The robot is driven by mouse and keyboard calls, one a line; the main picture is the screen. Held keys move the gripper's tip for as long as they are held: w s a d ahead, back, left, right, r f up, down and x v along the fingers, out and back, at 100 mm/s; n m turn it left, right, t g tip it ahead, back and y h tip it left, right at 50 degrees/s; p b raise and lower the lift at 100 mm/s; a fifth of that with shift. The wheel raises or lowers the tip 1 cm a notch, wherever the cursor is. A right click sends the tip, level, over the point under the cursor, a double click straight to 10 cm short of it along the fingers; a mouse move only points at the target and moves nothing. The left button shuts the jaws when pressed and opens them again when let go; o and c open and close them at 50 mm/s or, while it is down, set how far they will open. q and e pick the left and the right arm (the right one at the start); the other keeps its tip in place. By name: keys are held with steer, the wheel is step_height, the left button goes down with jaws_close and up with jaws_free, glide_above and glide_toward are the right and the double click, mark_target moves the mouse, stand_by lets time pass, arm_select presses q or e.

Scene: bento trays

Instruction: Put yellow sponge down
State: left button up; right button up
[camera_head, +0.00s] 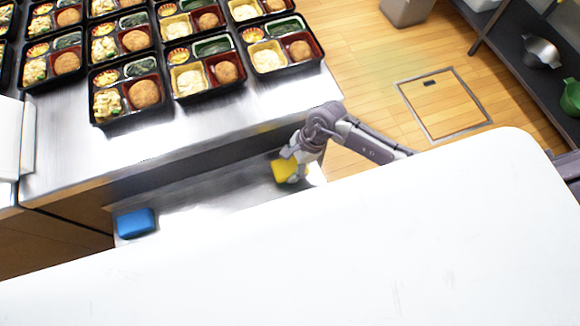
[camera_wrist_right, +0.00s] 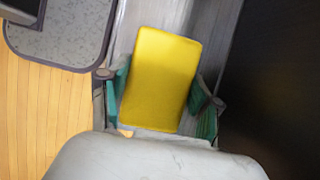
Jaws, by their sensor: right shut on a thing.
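The yellow sponge (camera_head: 284,170) is a small block at the right end of a low metal shelf beside the counter. My right gripper (camera_head: 291,168) is shut on it. In the right wrist view the sponge (camera_wrist_right: 161,78) sits between the two green-padded fingers of the right gripper (camera_wrist_right: 160,100). I cannot tell whether the sponge touches the shelf surface. A blue sponge (camera_head: 136,223) lies at the left end of the same metal shelf (camera_head: 200,205). My left gripper is not in view.
The steel counter (camera_head: 245,108) above the shelf holds several black bento trays (camera_head: 128,92) with food. A large white surface (camera_head: 330,250) fills the foreground. The middle of the shelf is clear. Wooden floor (camera_head: 385,55) with a framed hatch (camera_head: 443,104) lies to the right.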

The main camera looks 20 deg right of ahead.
mark_target(295, 164)
steer(key=shift+f, duration=1.2)
steer(key=shift+f, duration=0.1)
steer(key=o, duration=1)
steer(key=v, duration=0.7)
steer(key=shift+d+r+b, duration=0.15)
steer(key=shift+r+b, duration=0.15)
steer(key=shift+r, duration=0.05)
